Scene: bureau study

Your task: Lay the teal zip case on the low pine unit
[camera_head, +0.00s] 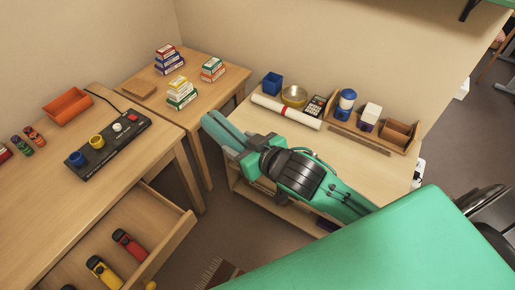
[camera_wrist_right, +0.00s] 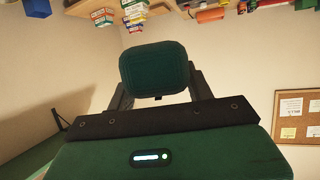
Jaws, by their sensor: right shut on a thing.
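The teal zip case (camera_wrist_right: 156,68) is a rounded dark teal block in the right wrist view, held between the two dark fingers of my right gripper (camera_wrist_right: 155,88). In the head view my right gripper (camera_head: 226,137) reaches in from the lower right, shut on the case, with the case (camera_head: 212,121) at its far end. They show in front of the left end of the low pine unit (camera_head: 350,152); the height above it is hard to tell. The unit's top is partly hidden by my right arm. My left gripper is not in view.
A desk with an open drawer (camera_head: 125,245) and a side table (camera_head: 214,92) stand left.

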